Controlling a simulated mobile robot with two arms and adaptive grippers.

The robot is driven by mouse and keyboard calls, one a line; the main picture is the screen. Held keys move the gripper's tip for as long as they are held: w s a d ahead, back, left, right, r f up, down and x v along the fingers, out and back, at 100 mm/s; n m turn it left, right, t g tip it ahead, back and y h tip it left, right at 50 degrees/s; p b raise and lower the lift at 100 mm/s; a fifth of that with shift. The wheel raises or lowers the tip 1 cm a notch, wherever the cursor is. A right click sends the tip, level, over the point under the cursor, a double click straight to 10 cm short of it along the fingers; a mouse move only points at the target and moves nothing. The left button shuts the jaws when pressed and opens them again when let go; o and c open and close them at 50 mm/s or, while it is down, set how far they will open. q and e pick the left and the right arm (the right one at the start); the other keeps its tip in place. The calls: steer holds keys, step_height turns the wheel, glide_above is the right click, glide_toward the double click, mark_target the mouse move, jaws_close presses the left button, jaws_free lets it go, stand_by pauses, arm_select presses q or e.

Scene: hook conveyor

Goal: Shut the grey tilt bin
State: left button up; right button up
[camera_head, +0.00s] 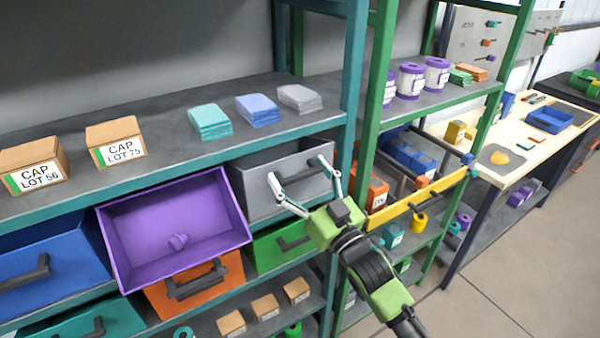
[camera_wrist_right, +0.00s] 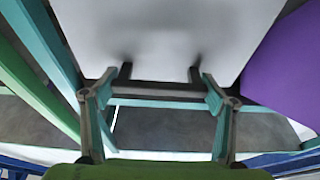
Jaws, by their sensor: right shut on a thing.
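The grey tilt bin (camera_head: 258,196) sits in the shelf's bin row, right of the purple bin. Its top looks tipped outward, with a narrow part of its inside showing above the front. My right gripper (camera_head: 303,180) is at its front, shut on the dark bar handle (camera_head: 300,178). In the right wrist view, the fingers (camera_wrist_right: 158,98) are at both ends of the handle (camera_wrist_right: 160,90), below the plain grey bin face (camera_wrist_right: 160,40). My left gripper is not in view.
The purple bin (camera_head: 125,245) is tipped wide open beside the grey one, with a small purple item inside. A green bin (camera_head: 268,252) and an orange bin (camera_head: 205,287) are below. A green shelf post (camera_head: 376,80) stands close right of my gripper.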

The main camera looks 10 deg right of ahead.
steer(key=shift+r, duration=0.2)
steer(key=o, duration=1.6)
steer(key=shift+o, duration=0.2)
steer(key=shift+s, duration=0.1)
steer(key=shift+f, duration=0.1)
steer(key=shift+s+d+f, duration=0.2)
steer(key=shift+s+f, duration=0.1)
steer(key=shift+s, duration=0.2)
steer(key=v, duration=1)
steer(key=shift+s+d, duration=0.15)
steer(key=shift+s, duration=0.25)
